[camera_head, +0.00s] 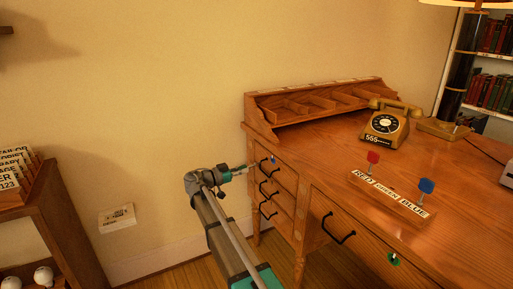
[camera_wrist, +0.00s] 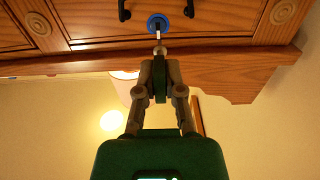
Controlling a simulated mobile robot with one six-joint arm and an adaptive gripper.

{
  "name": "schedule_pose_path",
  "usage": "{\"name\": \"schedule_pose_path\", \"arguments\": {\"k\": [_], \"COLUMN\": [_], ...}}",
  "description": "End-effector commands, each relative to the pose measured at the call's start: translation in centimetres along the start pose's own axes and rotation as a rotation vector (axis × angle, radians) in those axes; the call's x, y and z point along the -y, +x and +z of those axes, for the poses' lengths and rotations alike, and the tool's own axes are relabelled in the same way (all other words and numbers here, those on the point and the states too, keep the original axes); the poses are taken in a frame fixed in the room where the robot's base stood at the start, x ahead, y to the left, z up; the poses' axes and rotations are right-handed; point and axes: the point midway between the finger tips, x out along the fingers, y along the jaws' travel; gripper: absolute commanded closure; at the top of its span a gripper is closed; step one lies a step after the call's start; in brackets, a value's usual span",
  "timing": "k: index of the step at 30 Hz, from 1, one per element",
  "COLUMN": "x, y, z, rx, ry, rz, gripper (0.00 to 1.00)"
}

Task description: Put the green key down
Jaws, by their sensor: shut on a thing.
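My gripper (camera_head: 240,171) is in front of the left drawers of the wooden desk. In the wrist view my gripper (camera_wrist: 160,66) is shut on the green key (camera_wrist: 160,85), whose pale shaft points at a blue-ringed keyhole (camera_wrist: 152,20). The shaft's tip overlaps the ring; I cannot tell whether it is in the hole. On the desk top, a key rack (camera_head: 392,195) labelled RED, GREEN, BLUE holds a red key (camera_head: 373,157) and a blue key (camera_head: 426,187). No key stands at its GREEN label.
A green-ringed keyhole (camera_head: 393,259) is on the wide drawer front. Black handles (camera_head: 268,189) stick out from the left drawers. A telephone (camera_head: 386,124) and an organizer (camera_head: 310,104) stand at the back. The desk top left of the rack is clear.

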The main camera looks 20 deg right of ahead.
Motion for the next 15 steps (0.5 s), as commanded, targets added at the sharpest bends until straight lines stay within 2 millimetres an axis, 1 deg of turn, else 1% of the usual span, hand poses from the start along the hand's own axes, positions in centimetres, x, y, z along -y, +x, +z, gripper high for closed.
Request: {"name": "schedule_pose_path", "arguments": {"k": [8, 15], "x": [0.0, 0.0], "y": [0.0, 0.1], "z": [-1.8, -4.9], "rx": [0.000, 0.000], "ry": [0.000, 0.000], "rz": [0.000, 0.001], "gripper": [1.00, 1.00]}}
